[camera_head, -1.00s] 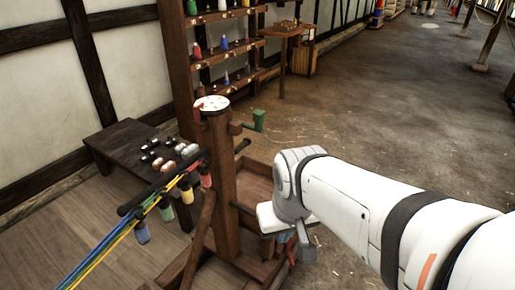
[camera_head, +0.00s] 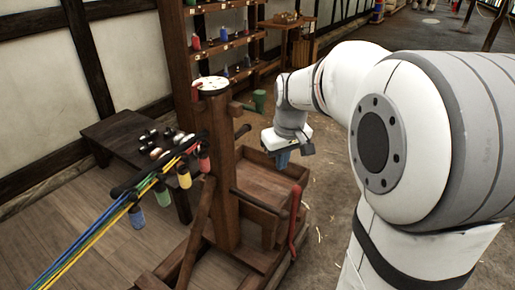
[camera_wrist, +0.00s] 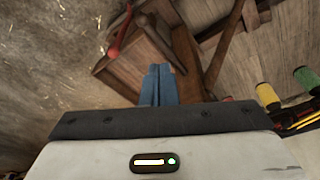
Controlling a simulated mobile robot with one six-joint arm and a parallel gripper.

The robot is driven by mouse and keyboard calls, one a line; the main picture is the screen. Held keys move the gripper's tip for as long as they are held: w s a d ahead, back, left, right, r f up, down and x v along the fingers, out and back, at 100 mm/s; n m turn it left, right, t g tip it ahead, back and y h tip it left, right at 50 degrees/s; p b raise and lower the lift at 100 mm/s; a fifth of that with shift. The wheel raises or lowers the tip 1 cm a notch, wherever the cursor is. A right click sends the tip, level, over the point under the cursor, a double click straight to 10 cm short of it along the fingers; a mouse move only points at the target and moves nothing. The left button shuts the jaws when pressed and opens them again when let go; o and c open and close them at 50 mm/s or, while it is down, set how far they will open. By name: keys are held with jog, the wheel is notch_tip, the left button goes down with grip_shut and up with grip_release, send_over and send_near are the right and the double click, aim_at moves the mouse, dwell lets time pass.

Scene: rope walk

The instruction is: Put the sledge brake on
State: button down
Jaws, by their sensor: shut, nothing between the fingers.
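The sledge is a dark wooden frame with an upright post (camera_head: 224,175) and an open box (camera_head: 262,182). A red lever (camera_head: 294,225), which looks like the brake, stands nearly upright at the box's right side. It also shows in the wrist view (camera_wrist: 120,32) at the top. My gripper (camera_head: 281,158) is over the far part of the box, up and left of the lever and apart from it. Its blue fingers (camera_wrist: 158,84) are together and empty, pointing at the box in the wrist view. Whether the lever is on or off, I cannot tell.
Coloured strands (camera_head: 100,238) run to several hanging bobbins on the sledge's left. A low dark table (camera_head: 118,135) with small parts stands behind them. A green crank handle (camera_head: 259,100) is near the post. The floor right of the sledge is partly hidden by my arm.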

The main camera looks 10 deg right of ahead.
jog(key=w+d+f+n+b, duration=0.2)
jog(key=w+d+f+b, duration=0.2)
jog(key=w+f, duration=0.7)
jog(key=w+d+f+n+b, duration=0.2)
jog(key=w+d+f+b, duration=0.2)
jog(key=w+d+f, duration=0.3)
jog(key=w+f, duration=0.5)
jog(key=w, duration=0.1)
jog(key=shift+w, duration=0.35)
jog(key=f, duration=0.3)
jog(key=f+b, duration=0.1)
jog(key=f, duration=0.2)
jog(key=s+d+f+b, duration=0.1)
jog(key=f, duration=0.2)
jog(key=shift+f, duration=0.1)
jog(key=shift+s+d+g, duration=0.25)
jog(key=shift+s+g, duration=0.05)
jog(key=shift+s, duration=0.2)
